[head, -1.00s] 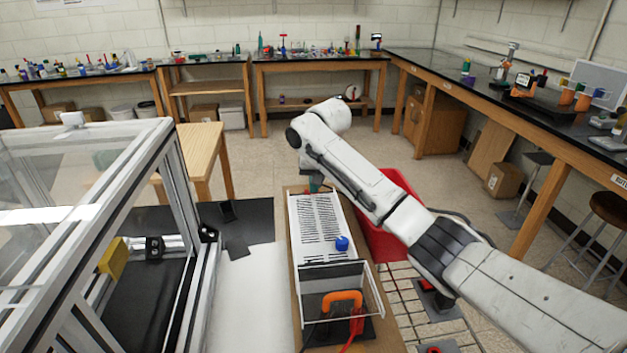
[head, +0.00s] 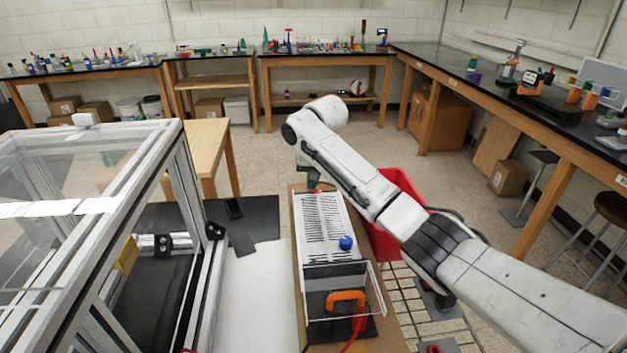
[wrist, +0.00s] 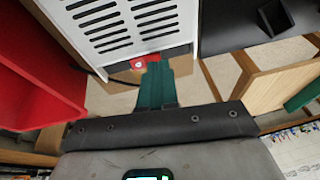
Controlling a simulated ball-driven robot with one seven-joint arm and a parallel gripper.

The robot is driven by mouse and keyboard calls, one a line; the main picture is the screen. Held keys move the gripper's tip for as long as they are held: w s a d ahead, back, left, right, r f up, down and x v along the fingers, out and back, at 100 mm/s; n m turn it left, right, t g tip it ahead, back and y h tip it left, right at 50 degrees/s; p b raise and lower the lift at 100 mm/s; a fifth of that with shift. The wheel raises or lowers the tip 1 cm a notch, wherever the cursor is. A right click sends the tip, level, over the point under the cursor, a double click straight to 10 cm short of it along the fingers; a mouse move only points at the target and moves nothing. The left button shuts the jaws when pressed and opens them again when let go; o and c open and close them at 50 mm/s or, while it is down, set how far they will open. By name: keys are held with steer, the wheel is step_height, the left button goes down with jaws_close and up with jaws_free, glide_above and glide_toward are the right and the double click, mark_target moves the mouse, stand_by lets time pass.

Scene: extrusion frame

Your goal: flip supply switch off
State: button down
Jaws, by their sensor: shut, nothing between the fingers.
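The supply is a long white box with slotted vents (head: 322,222) in the head view, lying on a brown board. Its vented top also shows in the wrist view (wrist: 120,22). A small red switch (wrist: 139,63) sits on its end face in the wrist view. My gripper (wrist: 156,72) has teal fingers, closed together and empty. The fingertips are right beside the switch, overlapping the supply's end in the picture; I cannot tell whether they touch it.
A red bin (head: 404,182) stands close to the right of the supply. An aluminium extrusion frame (head: 196,215) stands at the left. A wooden table (head: 208,150) stands beyond it.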

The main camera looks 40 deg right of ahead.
steer(key=d+v, duration=0.1)
steer(key=v, duration=1.1)
steer(key=shift+w+a+r, duration=0.15)
steer(key=shift+a+r, duration=0.05)
steer(key=shift+r, duration=0.25)
